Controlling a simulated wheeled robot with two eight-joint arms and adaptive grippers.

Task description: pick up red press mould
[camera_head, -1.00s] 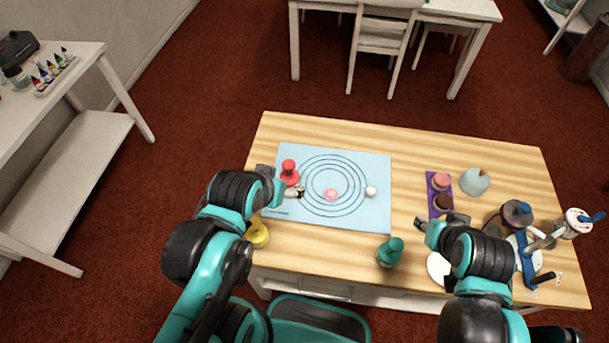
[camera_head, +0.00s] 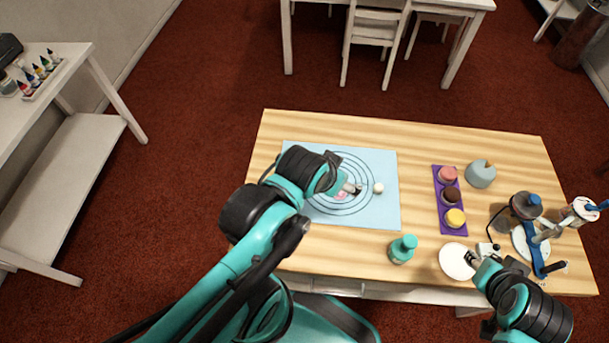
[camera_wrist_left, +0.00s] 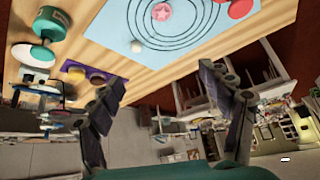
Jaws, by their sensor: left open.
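The red press mould (camera_wrist_left: 240,8) shows as a red round shape at the top edge of the left wrist view, partly cut off. In the head view it is hidden behind my left arm. My left gripper (camera_head: 353,188) is open over the middle of the blue mat (camera_head: 385,213), beside a pink piece (camera_head: 340,196). In the left wrist view the spread fingers (camera_wrist_left: 165,78) have nothing between them, and the mould is beyond them. My right gripper (camera_head: 478,252) is by the white disc (camera_head: 456,262); its jaw opening is unclear.
A white ball (camera_head: 378,188) lies on the mat. A teal press (camera_head: 402,249) stands near the front edge. A purple tray (camera_head: 440,207) holds pink, brown and yellow pieces. A grey-blue cake (camera_head: 481,174) and a turntable (camera_head: 521,243) are at the right. The far table strip is clear.

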